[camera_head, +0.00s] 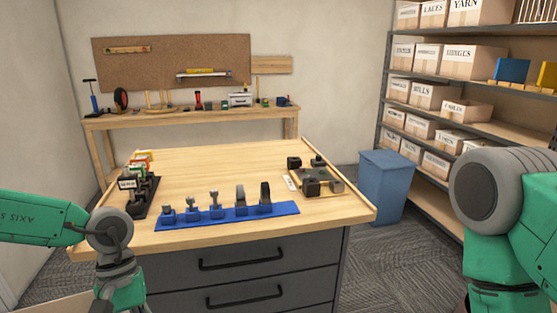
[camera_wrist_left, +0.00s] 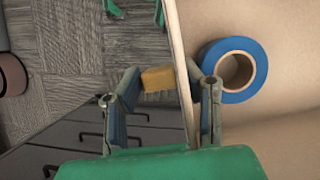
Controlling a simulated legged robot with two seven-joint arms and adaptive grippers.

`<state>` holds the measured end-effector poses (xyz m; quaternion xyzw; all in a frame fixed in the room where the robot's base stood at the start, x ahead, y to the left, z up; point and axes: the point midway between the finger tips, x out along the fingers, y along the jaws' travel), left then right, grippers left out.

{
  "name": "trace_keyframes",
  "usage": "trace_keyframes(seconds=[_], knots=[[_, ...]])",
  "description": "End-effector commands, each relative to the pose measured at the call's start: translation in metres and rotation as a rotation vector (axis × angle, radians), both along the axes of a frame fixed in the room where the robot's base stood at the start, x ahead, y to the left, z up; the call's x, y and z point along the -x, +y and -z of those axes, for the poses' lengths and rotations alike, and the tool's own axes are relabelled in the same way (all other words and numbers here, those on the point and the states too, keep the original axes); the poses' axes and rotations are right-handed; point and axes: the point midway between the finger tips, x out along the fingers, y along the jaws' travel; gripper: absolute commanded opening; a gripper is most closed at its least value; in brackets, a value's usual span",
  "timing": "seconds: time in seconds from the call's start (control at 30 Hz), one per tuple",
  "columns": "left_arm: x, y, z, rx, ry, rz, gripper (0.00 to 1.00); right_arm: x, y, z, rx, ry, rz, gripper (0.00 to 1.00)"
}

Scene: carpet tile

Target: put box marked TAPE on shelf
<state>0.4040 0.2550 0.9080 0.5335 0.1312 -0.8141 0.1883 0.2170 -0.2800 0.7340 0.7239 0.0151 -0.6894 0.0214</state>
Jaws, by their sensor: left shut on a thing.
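An open tan cardboard box (camera_wrist_left: 285,115) with a blue roll of tape (camera_wrist_left: 260,70) inside fills the right of the left wrist view. No marking on it is readable. My left gripper (camera_wrist_left: 165,85) straddles the box's near wall, one finger inside and one outside, with a small orange-tan block (camera_wrist_left: 157,78) between the outer finger and the wall. It is shut on the box. In the head view, a pale edge at bottom left may be this box. The metal shelf (camera_head: 387,75) stands at the right. My right gripper is out of view.
A workbench with drawers (camera_head: 265,150) fills the middle, holding a blue tool rack (camera_head: 225,217). A blue bin (camera_head: 385,185) stands between bench and shelf. Labelled boxes, including YARN (camera_head: 468,17) and HINGES (camera_head: 460,60), fill much of the shelf. Carpet floor (camera_head: 390,260) shows before it.

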Motion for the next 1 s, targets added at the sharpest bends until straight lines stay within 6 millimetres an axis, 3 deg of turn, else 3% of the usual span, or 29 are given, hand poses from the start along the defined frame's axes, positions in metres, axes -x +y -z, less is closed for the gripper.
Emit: trace_keyframes(seconds=[0.1,0.3,1.0], knots=[[0.005,-0.013,0.018,-0.005,-0.002,0.244,0.00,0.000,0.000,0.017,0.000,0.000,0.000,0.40],[0.010,-0.021,0.026,0.000,-0.005,0.446,0.00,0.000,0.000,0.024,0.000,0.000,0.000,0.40],[0.010,-0.022,0.025,-0.002,-0.009,0.470,0.00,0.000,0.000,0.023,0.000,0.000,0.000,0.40]])
